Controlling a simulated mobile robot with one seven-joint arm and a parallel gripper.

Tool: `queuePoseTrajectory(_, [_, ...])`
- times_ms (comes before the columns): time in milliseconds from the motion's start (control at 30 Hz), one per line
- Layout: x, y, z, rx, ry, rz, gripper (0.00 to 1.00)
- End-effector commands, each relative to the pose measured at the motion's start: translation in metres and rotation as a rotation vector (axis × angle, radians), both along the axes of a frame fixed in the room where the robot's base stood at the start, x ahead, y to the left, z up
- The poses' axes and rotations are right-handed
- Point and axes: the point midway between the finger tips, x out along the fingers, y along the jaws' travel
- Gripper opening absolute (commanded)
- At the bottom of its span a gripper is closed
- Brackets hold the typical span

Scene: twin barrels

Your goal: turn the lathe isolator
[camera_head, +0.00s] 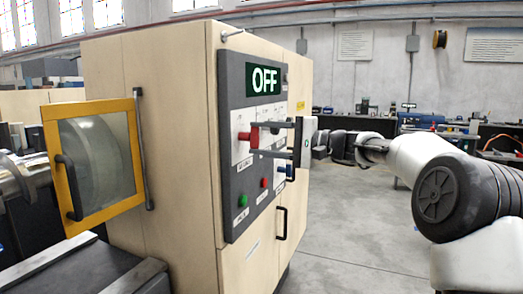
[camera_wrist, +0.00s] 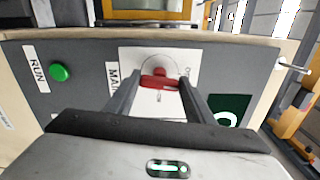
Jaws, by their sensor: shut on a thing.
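The lathe isolator is a red handle (camera_head: 248,137) on the grey control panel (camera_head: 231,105), beside a label that reads as MAIN in the wrist view. My gripper (camera_head: 254,138) reaches in from the right with its two dark fingers around the handle, one above and one below. In the wrist view the red handle (camera_wrist: 159,82) lies between the two fingertips and my gripper is shut on it. The handle's bar spans across from finger to finger. A lit display (camera_head: 265,80) above reads OFF.
A green button (camera_head: 243,201) and a red button (camera_head: 264,182) sit lower on the panel. A pull handle (camera_head: 281,223) sticks out below. The yellow-framed guard door (camera_head: 93,165) stands out at left.

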Motion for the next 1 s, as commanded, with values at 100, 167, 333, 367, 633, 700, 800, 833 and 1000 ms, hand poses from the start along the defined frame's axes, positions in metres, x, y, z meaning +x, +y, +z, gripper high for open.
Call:
queuePoseTrajectory(100, [0.0000,-0.0002,-0.0027,-0.019,-0.054,0.000,0.26])
queuePoseTrajectory(167, [0.0000,-0.0002,-0.0025,-0.027,-0.074,0.000,0.26])
queuePoseTrajectory(333, [0.0001,-0.0003,-0.0010,-0.040,-0.111,0.000,0.26])
queuePoseTrajectory(367, [0.0001,-0.0003,-0.0008,-0.042,-0.115,0.000,0.26])
queuePoseTrajectory(633, [0.0001,-0.0001,0.0000,-0.045,-0.125,0.000,0.26])
queuePoseTrajectory(700, [0.0001,-0.0001,0.0000,-0.045,-0.125,0.000,0.26])
queuePoseTrajectory(800, [0.0000,-0.0001,0.0000,-0.045,-0.125,0.000,0.26])
queuePoseTrajectory(833, [0.0000,-0.0001,0.0000,-0.045,-0.125,0.000,0.26])
queuePoseTrajectory(1000, [-0.0001,-0.0001,-0.0002,-0.045,-0.123,0.000,0.67])
